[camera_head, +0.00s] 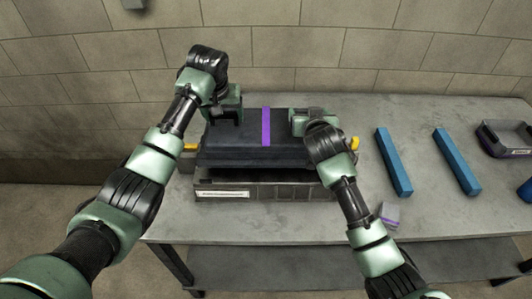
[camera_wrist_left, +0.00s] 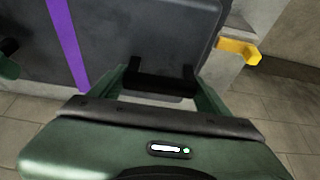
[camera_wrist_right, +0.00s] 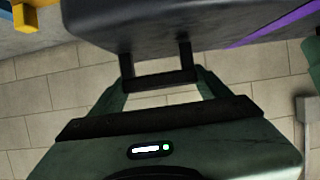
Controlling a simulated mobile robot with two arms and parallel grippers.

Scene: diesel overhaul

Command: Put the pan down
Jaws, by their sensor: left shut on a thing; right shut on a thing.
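The pan (camera_head: 235,150) is a dark grey, wide piece with a purple stripe (camera_head: 266,128) across it. It is above a dark grey base with a white label (camera_head: 222,194) on the table; a dark gap shows between them at the front. My left gripper (camera_head: 228,116) is shut on the pan's left end; the left wrist view shows the pan (camera_wrist_left: 150,35) beyond its fingers. My right gripper (camera_head: 308,123) is shut on the pan's right end, and the pan (camera_wrist_right: 140,22) also shows in the right wrist view. Whether the pan touches the base behind is hidden.
The grey table (camera_head: 425,215) has two blue bars (camera_head: 393,162) (camera_head: 456,162) to the right. A dark tray (camera_head: 490,139) and a blue item (camera_head: 526,190) are at the right edge. A small purple-banded box (camera_head: 389,213) stands near the front. Yellow parts (camera_head: 190,147) (camera_head: 355,143) stick out beside the pan.

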